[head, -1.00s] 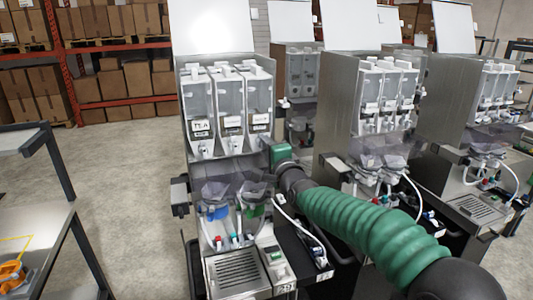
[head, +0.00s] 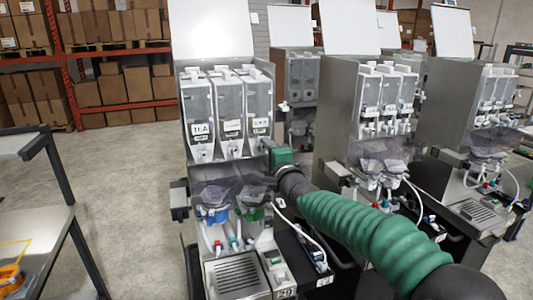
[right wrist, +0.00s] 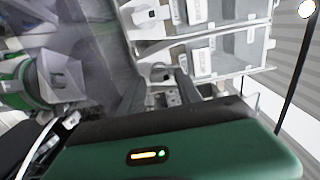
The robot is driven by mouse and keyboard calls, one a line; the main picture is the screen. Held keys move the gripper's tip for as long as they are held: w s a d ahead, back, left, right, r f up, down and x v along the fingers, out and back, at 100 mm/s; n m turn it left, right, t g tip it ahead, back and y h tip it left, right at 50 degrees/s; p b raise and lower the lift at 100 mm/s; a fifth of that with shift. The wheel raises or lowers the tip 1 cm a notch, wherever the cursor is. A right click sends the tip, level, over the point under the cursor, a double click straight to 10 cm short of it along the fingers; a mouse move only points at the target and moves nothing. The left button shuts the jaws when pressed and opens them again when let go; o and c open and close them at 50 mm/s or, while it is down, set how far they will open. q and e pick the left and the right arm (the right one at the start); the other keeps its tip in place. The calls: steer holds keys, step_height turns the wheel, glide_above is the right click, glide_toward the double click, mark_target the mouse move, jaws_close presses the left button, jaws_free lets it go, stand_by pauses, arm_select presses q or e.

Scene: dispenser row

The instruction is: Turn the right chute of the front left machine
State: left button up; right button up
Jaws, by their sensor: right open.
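The front left machine (head: 183,140) stands left of centre in the head view, with three clear canisters above white chutes. Its right canister (head: 257,105) carries a small label. The right chute (right wrist: 160,72) shows in the right wrist view as a white nozzle at the canister's end, between the finger tips or just beyond them. My right gripper (right wrist: 159,84) is open, its two dark fingers pointing at that chute; contact cannot be told. In the head view its green body (head: 282,156) is at the machine's right side. My left gripper is not in view.
Two similar machines (head: 340,110) (head: 440,110) stand to the right, with another behind. Mixing bowls with blue and green parts (head: 213,214) sit below the chutes, above a drip tray (head: 235,274). A metal cart (head: 40,235) stands at left, with clear floor between.

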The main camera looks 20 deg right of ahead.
steer(key=shift+f, duration=0.2)
steer(key=s+p, duration=0.1)
steer(key=s, duration=1.5)
steer(key=shift+s+d, duration=0.25)
steer(key=shift+s, duration=0.1)
steer(key=shift+d, duration=0.1)
